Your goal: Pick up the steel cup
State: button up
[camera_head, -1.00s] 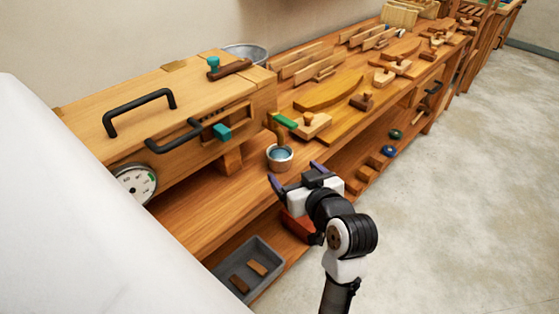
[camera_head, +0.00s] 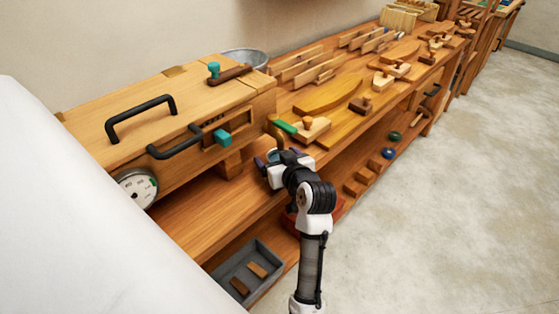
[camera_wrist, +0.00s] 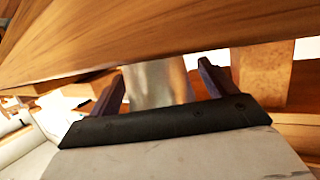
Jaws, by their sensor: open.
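The steel cup stands on the workbench (camera_head: 185,222), near its front edge. In the head view my gripper hides most of it, and only a bit of its rim and bluish inside shows (camera_head: 271,156). In the wrist view the shiny cup (camera_wrist: 158,84) stands between the two dark purple fingers. My gripper (camera_head: 278,157) is open, with one finger on each side of the cup and a gap visible by the right finger. It also shows in the wrist view (camera_wrist: 160,70). Whether a finger touches the cup cannot be told.
A wooden chest (camera_head: 85,115) with black handles stands left of the cup. A wooden plane with a green part (camera_head: 312,130) lies just behind and right of it. Wooden tools fill the bench farther back. A grey tray (camera_head: 262,250) sits on the lower shelf. The floor at right is clear.

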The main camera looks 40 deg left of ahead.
jog(key=shift+w+a+f, duration=0.1)
jog(key=shift+w+a, duration=0.05)
jog(key=shift+a, duration=0.1)
jog(key=shift+c, duration=0.4)
jog(key=c, duration=1.1)
